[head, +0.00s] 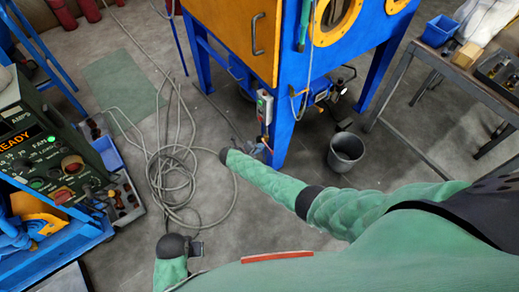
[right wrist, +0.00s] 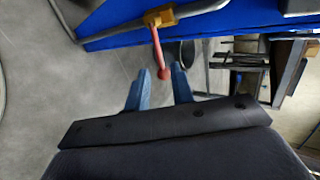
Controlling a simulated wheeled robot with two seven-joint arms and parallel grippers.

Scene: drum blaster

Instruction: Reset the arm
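My right arm, in a green sleeve, reaches from the right in the head view to the front leg of the blue blasting cabinet (head: 284,75). Its gripper (head: 264,148) is small there, close to the leg. In the right wrist view the right gripper's two fingers (right wrist: 160,88) are apart. A red lever (right wrist: 158,50) on a brass valve hangs down so its knob shows between the fingertips; I cannot tell whether it touches them. My left gripper (head: 196,247) is low in the head view, over the floor, and its opening is unclear.
A green control panel (head: 45,150) with a lit READY sign stands at the left. Hoses (head: 175,170) lie coiled on the floor. A dark bucket (head: 346,150) stands right of the leg, and a metal workbench (head: 440,85) is at the right.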

